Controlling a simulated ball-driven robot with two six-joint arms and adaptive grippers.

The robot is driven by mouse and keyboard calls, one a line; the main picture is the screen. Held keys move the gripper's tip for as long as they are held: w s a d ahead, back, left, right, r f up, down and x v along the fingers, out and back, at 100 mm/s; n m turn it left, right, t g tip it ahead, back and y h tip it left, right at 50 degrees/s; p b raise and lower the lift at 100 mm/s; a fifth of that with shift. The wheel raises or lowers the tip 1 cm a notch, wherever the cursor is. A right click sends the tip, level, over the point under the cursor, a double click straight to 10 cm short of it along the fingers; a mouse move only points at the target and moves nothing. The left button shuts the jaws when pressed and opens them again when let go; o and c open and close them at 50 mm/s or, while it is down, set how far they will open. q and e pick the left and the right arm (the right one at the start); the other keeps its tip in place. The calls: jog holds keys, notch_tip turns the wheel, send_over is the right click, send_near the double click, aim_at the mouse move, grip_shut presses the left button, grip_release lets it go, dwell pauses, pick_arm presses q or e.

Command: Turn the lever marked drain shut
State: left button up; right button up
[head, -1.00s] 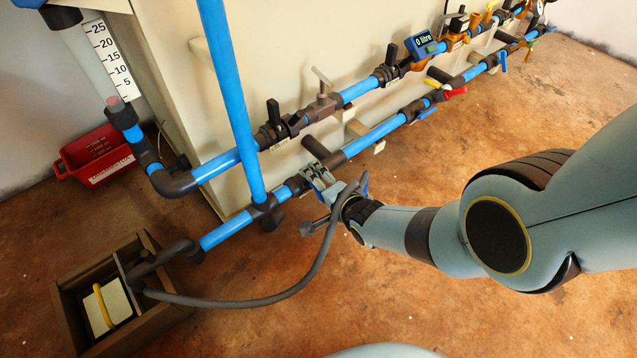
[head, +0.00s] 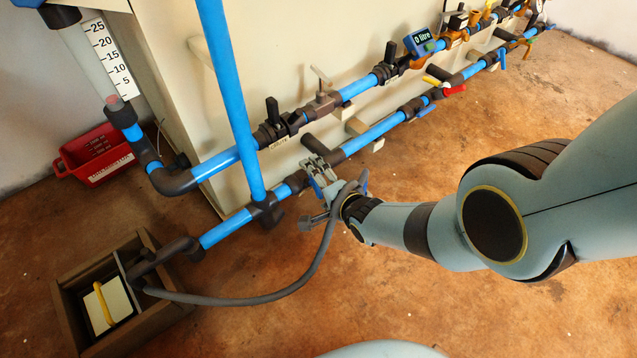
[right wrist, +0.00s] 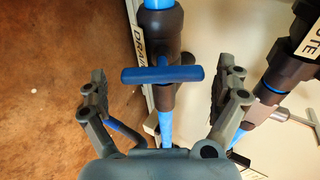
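In the right wrist view a blue lever (right wrist: 162,74) sits on a dark valve body beside a label reading DRAIN (right wrist: 138,43), partly cut off. The lever lies crosswise to the pipe. My right gripper (right wrist: 167,84) is open, one finger to each side of the lever, with gaps between the fingers and its ends. In the head view my right gripper (head: 318,172) is at the lower pipe; the lever there cannot be made out clearly behind the fingers. My left gripper is not in view.
The blue upper pipe (head: 217,163) runs above the lower pipe, with a vertical blue pipe (head: 231,100) crossing in front. A grey hose (head: 255,299) loops to a wooden box (head: 95,342). A red bin (head: 93,160) stands at left. The floor at right is clear.

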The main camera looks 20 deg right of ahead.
jog(key=shift+r, duration=0.1)
jog(key=shift+s+r, duration=0.1)
jog(key=shift+s, duration=0.3)
jog(key=v, duration=1.1)
jog(key=shift+d, duration=0.15)
